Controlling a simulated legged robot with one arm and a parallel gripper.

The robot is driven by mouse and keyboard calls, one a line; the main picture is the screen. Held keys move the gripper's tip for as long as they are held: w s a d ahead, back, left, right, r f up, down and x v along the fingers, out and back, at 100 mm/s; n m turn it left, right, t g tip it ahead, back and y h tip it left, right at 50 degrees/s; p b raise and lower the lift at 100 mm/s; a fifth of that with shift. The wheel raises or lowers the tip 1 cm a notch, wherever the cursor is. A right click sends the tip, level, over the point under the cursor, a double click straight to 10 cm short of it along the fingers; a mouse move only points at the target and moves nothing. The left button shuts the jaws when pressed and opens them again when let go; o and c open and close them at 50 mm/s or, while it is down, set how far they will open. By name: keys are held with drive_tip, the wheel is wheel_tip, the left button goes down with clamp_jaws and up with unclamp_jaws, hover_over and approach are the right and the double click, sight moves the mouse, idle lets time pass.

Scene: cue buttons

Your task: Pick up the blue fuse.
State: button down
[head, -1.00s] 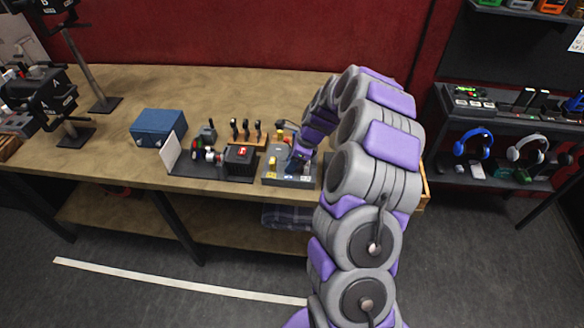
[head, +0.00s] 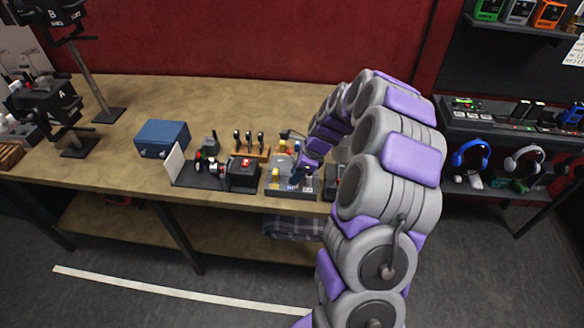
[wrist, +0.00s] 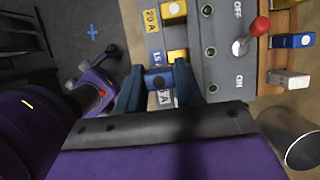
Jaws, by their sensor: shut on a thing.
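In the wrist view, my gripper (wrist: 158,88) is shut on a blue fuse (wrist: 157,80), with one dark blue finger on each side of it. The fuse is over the labelled strip of the grey fuse panel (wrist: 222,75); I cannot tell whether it is still seated there. A second blue fuse (wrist: 293,41) sits in a wooden rack at the right, apart from my gripper. In the head view my gripper (head: 300,180) is low over the grey panel (head: 288,193), and the held fuse is too small to make out.
Yellow fuses (wrist: 177,56) stand beside the held fuse. A red-knobbed lever (wrist: 259,27) rises from the panel, and a white fuse (wrist: 288,79) is in the rack. In the head view, a black box with a red switch (head: 243,172) and a blue case (head: 162,139) stand to the left.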

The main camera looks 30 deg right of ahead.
drive_tip(key=s+d+r+p, duration=0.1)
drive_tip(key=s+p, duration=0.1)
drive_tip(key=s, duration=1)
drive_tip(key=shift+s+r, duration=0.15)
drive_tip(key=shift+s, duration=0.25)
drive_tip(key=shift+r+p, duration=0.7)
drive_tip(key=shift+r, duration=0.05)
drive_tip(key=shift+d, duration=0.1)
idle(0.4)
